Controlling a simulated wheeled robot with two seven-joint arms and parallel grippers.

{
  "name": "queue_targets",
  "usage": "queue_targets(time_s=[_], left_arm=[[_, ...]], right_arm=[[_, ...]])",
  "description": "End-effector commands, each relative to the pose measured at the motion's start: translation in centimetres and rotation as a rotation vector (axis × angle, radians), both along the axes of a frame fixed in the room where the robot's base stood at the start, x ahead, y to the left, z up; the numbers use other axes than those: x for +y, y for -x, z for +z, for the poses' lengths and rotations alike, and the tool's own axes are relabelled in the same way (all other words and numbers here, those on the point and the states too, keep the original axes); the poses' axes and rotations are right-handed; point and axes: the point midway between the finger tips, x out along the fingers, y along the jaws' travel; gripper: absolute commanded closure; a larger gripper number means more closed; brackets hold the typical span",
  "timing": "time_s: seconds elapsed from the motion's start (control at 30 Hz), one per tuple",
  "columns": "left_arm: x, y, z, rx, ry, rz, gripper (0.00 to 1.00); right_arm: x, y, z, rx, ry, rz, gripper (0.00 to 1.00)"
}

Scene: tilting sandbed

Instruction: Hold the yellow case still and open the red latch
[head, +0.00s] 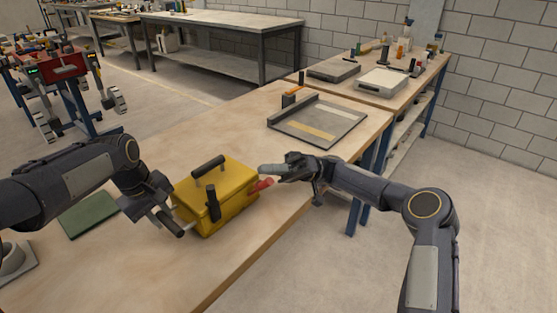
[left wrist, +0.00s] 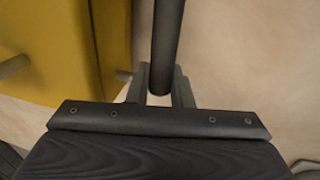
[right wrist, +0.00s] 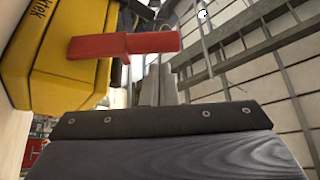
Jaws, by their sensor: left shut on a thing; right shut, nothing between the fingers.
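The yellow case (head: 232,188) stands upright on the wooden bench, with a black handle on its lid and a black part on its front. The red latch (head: 261,186) sticks out from the case's right side. My left gripper (head: 172,221) is shut on a black bar (left wrist: 168,45) at the case's left side; the case (left wrist: 60,55) is beside it. My right gripper (head: 270,170) is shut and empty beside the latch. In the right wrist view the red latch (right wrist: 125,45) crosses just beyond the fingertips (right wrist: 157,78); whether they touch is unclear.
A green mat (head: 88,213) lies left of the case, partly behind my left arm. A grey board (head: 318,122) lies farther back on the bench (head: 235,130). The bench's front edge runs close to the case. Bench surface behind the case is clear.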

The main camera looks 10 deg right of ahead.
Motion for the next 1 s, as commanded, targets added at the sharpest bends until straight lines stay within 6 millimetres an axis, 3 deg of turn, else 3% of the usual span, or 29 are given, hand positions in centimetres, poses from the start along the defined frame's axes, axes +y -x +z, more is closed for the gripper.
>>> queue_targets(time_s=[0.13,0.2,0.4,0.6,1.0], left_arm=[[0.0,0.0,0.1,-0.001,0.0,0.0,1.0],[0.0,0.0,0.0,-0.001,0.0,0.0,1.0],[0.0,0.0,0.1,-0.002,0.0,-0.001,1.0],[0.0,0.0,0.1,-0.002,0.0,-0.001,1.0],[0.0,0.0,0.1,-0.001,0.0,0.0,1.0]], right_arm=[[1.0,-2.0,1.8,-0.004,-0.004,0.0,1.0],[-1.3,-2.5,0.8,0.0,-0.002,-0.006,1.0],[-5.3,-3.6,-0.8,0.0,-0.003,-0.005,1.0],[-7.6,-4.2,-1.5,-0.001,-0.002,-0.002,1.0],[-8.2,-4.4,-1.8,0.0,-0.001,0.001,1.0]])
